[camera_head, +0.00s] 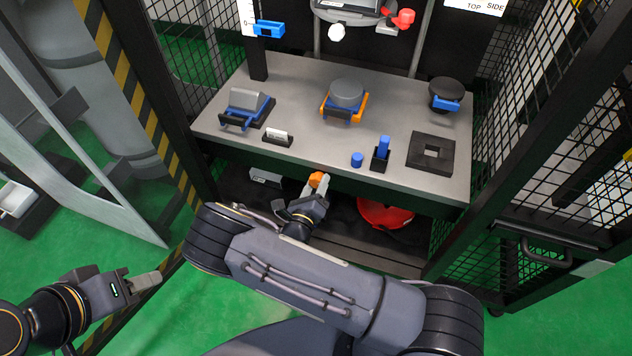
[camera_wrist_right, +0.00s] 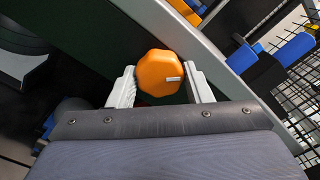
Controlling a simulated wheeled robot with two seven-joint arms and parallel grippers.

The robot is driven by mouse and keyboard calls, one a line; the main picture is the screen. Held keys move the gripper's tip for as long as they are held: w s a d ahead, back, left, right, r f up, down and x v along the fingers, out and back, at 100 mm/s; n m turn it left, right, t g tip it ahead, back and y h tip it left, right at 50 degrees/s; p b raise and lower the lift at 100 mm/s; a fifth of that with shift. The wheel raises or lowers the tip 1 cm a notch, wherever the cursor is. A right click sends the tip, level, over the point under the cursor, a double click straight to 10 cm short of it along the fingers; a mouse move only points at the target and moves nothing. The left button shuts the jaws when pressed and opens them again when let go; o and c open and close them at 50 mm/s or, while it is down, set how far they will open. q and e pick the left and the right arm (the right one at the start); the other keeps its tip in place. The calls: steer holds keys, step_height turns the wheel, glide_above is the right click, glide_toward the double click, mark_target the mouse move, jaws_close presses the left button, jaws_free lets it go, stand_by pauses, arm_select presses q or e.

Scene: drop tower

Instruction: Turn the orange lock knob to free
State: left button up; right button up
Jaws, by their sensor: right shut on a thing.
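The orange lock knob (camera_wrist_right: 158,72) is an eight-sided knob with a short white mark near its right side. In the head view the knob (camera_head: 317,179) shows under the front edge of the grey bench. My right gripper (camera_wrist_right: 162,82) has one pale finger on each side of the knob and is shut on it. In the head view my right gripper (camera_head: 318,188) reaches up to the knob from below. My left gripper (camera_head: 146,281) is at the lower left, away from the bench; its finger gap cannot be made out.
The grey bench top (camera_head: 310,125) carries several fixtures and blue parts. A red object (camera_head: 385,214) lies on the dark shelf below. Black mesh panels (camera_head: 545,190) stand on the right. Green floor (camera_head: 215,310) is open at lower left.

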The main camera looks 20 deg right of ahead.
steer(key=n+p, duration=0.1)
steer(key=n, duration=0.3)
steer(key=shift+s+n, duration=0.1)
steer(key=shift+n, duration=0.3)
steer(key=n+p, duration=0.1)
steer(key=n, duration=0.3)
steer(key=shift+n, duration=0.3)
steer(key=o, duration=1)
steer(key=shift+c, duration=0.2)
steer(key=shift+r, duration=0.1)
steer(key=p+v, duration=0.1)
steer(key=v, duration=0.6)
steer(key=shift+s+a, duration=0.2)
steer(key=shift+s, duration=0.15)
